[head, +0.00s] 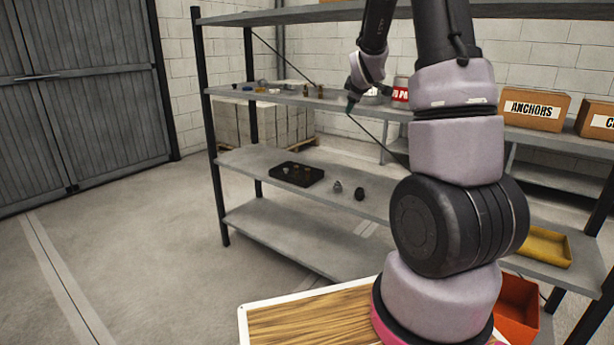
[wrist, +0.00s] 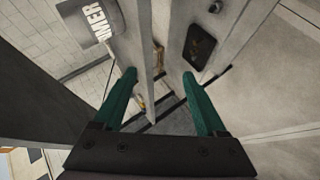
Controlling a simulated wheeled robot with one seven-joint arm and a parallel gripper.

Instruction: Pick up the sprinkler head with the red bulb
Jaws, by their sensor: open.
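My gripper (wrist: 159,74) shows two green fingers in the wrist view, spread apart with nothing between them. In the head view the gripper (head: 351,102) is small and partly hidden, near the front edge of the upper shelf. A black tray (head: 284,178) holding several small brass-coloured pieces (head: 296,170) lies on the middle shelf, lower and to the left of my gripper. The tray also shows in the wrist view (wrist: 190,50), beyond the right finger. The pieces are too small to tell which one has a red bulb.
A grey piece (head: 338,187) and a dark piece (head: 359,194) stand right of the tray on the middle shelf (head: 245,160). The upper shelf (head: 300,98) carries small fittings and cans. Dark rack posts (head: 207,125) frame the shelves. Open floor (head: 130,240) lies left.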

